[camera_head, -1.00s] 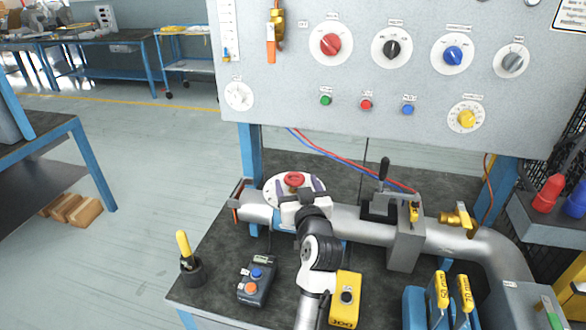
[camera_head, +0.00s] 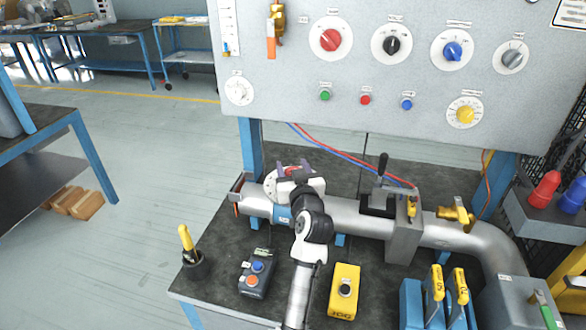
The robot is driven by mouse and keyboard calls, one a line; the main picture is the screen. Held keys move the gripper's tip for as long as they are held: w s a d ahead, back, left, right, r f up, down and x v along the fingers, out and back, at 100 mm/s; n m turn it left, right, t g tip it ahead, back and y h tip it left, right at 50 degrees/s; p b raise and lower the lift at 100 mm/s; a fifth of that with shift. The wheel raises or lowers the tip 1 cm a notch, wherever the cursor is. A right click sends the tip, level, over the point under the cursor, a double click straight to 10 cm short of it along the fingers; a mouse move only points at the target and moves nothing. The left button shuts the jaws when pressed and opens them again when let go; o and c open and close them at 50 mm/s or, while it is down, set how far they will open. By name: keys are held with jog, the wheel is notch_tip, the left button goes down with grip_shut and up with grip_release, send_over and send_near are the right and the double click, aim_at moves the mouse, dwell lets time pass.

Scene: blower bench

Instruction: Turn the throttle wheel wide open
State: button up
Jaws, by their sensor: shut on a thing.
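The throttle wheel (camera_head: 299,170) is red with a pale round dial plate (camera_head: 270,187) behind it, on the grey pipe (camera_head: 345,215) at the left end of the bench. My gripper (camera_head: 291,172) is over the wheel, its dark fingers shut on it from both sides. Only a small red part of the wheel shows. The gripper body and wrist hide most of the wheel and of the dial plate, and any markings there cannot be read.
A panel of coloured knobs (camera_head: 331,40) stands above the bench. A black-handled lever (camera_head: 382,166) and a yellow valve (camera_head: 456,214) are on the pipe to the right. A two-button box (camera_head: 256,277), a yellow box (camera_head: 344,290) and a yellow-handled tool (camera_head: 187,243) stand in front.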

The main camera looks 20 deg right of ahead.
jog(key=shift+f+n+y+b, duration=0.2)
jog(key=shift+n+y+b, duration=0.45)
jog(key=shift+b, duration=0.65)
jog(key=shift+c, duration=0.3)
jog(key=shift+a+r+n+y+b, duration=0.15)
jog(key=shift+y+b, duration=0.1)
jog(key=shift+y, duration=0.2)
jog(key=shift+d+r+n+y+b, duration=0.1)
jog(key=shift+y+b, duration=0.1)
jog(key=shift+y, duration=0.2)
jog(key=shift+a, duration=0.1)
jog(key=o, duration=1)
jog(key=shift+s+f, duration=0.15)
jog(key=shift+s, duration=0.35)
jog(key=s+b, duration=0.3)
jog(key=s, duration=1)
jog(key=shift+b, duration=0.35)
